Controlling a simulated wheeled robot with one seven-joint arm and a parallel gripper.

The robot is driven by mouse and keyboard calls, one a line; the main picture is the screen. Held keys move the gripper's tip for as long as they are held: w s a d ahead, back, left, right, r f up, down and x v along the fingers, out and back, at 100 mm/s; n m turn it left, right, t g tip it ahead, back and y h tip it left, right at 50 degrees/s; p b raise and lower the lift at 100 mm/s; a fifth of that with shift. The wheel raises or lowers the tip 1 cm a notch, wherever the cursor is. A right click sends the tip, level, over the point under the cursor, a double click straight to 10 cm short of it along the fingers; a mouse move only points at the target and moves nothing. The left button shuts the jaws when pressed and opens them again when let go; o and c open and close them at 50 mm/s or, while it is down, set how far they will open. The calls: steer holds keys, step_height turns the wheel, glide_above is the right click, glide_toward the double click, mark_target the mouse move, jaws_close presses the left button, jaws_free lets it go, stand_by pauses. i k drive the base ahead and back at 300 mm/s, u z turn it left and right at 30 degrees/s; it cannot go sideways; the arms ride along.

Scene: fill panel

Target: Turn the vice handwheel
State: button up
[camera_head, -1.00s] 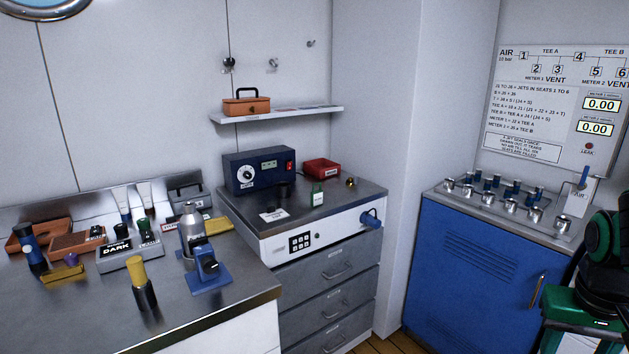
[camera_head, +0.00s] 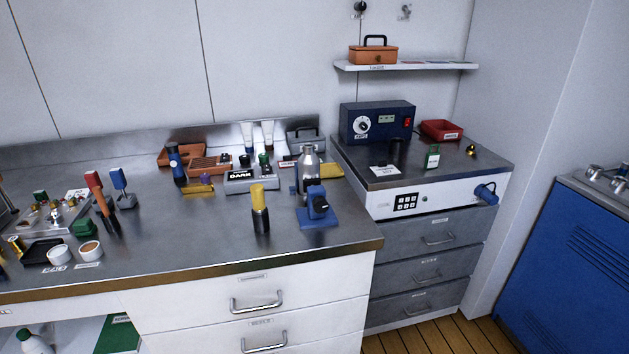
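A small blue vice (camera_head: 318,219) stands on the metal bench top near its right front corner. A dark round part on its front, which looks like the handwheel (camera_head: 321,206), faces the room. A silver bottle (camera_head: 308,166) stands upright just behind the vice, against or between its blue parts; I cannot tell whether it is clamped. My gripper is not in view.
A yellow-topped dark cylinder (camera_head: 259,208) stands left of the vice. Behind are a box marked DARK (camera_head: 240,187) and orange trays (camera_head: 182,156). The bench front edge (camera_head: 250,266) is close by. A drawer cabinet (camera_head: 425,245) with a blue knob (camera_head: 487,193) stands right.

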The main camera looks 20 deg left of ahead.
mark_target(320, 204)
steer(key=z, duration=1.3)
steer(key=k, duration=1.9)
steer(key=u, duration=0.4)
steer(key=i, duration=1)
steer(key=z, duration=0.05)
